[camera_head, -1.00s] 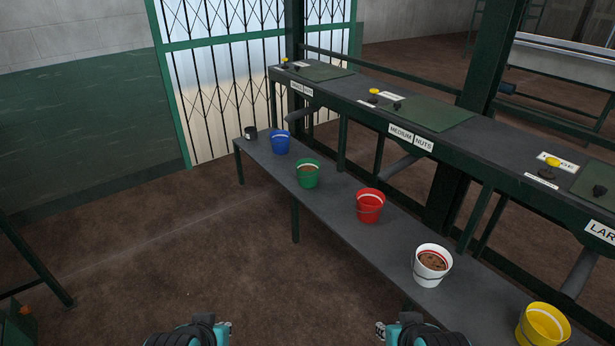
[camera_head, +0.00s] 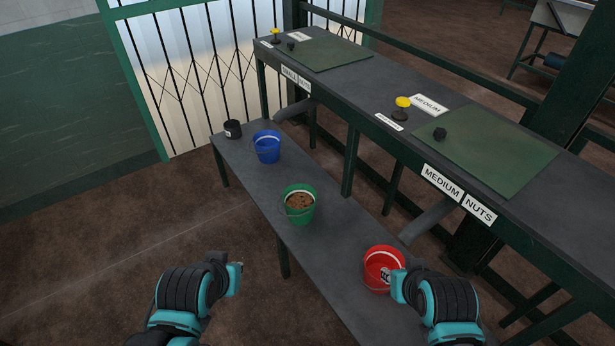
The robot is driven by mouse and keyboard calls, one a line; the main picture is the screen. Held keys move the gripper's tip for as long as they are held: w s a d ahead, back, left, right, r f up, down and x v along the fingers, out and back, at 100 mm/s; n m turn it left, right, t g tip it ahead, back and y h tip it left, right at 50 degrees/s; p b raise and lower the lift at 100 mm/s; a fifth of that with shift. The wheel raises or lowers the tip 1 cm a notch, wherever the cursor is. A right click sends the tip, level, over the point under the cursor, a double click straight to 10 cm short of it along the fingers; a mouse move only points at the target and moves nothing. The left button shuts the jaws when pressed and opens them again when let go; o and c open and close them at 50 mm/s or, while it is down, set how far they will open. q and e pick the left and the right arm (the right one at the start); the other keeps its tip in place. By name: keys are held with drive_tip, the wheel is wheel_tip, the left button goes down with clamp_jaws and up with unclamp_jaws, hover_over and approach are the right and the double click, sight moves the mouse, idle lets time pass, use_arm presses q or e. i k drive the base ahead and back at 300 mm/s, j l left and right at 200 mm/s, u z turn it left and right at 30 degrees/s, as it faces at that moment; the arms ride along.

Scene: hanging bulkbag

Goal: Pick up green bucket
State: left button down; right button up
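The green bucket (camera_head: 297,214) stands upright on the low grey bench, with brown contents showing inside and a pale handle. It is between the blue bucket and the red bucket. My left gripper (camera_head: 236,279) is in front of the bench, to the lower left of the green bucket and apart from it. My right gripper (camera_head: 391,281) is to the lower right and covers part of the red bucket (camera_head: 378,262). The finger gap of each gripper is too small to make out. Neither gripper holds the green bucket.
The blue bucket (camera_head: 267,151) and a small black pot (camera_head: 233,129) stand farther back on the bench (camera_head: 330,279). A higher dark counter (camera_head: 348,97) with "MEDIUM NUTS" labels runs behind, its posts and a sloping chute close by. The brown floor at left is clear.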

sight(299, 200)
drive_tip(key=i+l+u, duration=0.25)
drive_tip(key=i+u, duration=0.25)
drive_tip(key=i+l+u, duration=0.5)
drive_tip(key=i+u, duration=0.15)
drive_tip(key=u, duration=0.2)
